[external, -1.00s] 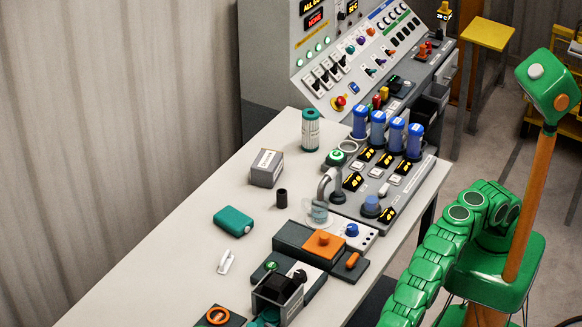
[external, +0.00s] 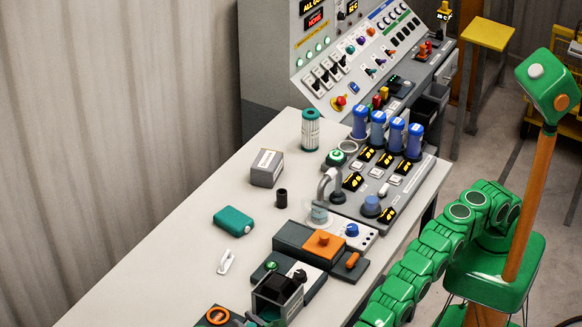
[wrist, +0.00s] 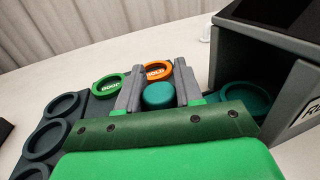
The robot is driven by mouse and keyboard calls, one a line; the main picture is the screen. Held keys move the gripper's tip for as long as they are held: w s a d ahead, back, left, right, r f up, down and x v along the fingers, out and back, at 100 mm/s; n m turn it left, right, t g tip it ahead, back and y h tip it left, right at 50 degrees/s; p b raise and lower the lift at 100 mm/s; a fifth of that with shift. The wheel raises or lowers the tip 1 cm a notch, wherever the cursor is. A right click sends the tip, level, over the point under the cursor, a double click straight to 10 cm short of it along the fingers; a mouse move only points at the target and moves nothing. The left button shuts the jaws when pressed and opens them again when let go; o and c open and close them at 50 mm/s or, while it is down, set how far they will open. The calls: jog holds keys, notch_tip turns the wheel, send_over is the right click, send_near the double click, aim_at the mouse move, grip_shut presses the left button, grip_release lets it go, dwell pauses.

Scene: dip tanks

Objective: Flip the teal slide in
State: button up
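In the wrist view, the two grey fingers of my gripper (wrist: 158,88) stand apart. A round teal piece (wrist: 158,96) shows between them, close to both. I cannot tell whether they grip it or only straddle it. Another teal rounded part (wrist: 246,96) lies at the right, beside a grey open box (wrist: 284,85). In the external view, a teal block (external: 233,221) with a pale knob lies on the table. I cannot tell which teal thing is the slide. My gripper is not clearly seen there; the grey box (external: 277,299) stands at the front edge.
A dark tray (wrist: 40,113) with round wells lies left in the wrist view. Beyond my fingers are a green ring (wrist: 109,87) and an orange ring (wrist: 156,71). A dark unit with an orange knob (external: 323,238) stands behind the box. The table's left part is mostly clear.

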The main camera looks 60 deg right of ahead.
grip_shut()
jog(key=shift+d, duration=1)
jog(key=shift+d+f, duration=0.2)
jog(key=shift+d, duration=0.7)
jog(key=o, duration=0.6)
grip_release()
jog(key=shift+c, duration=0.2)
jog(key=shift+r, duration=0.1)
jog(key=shift+r, duration=0.1)
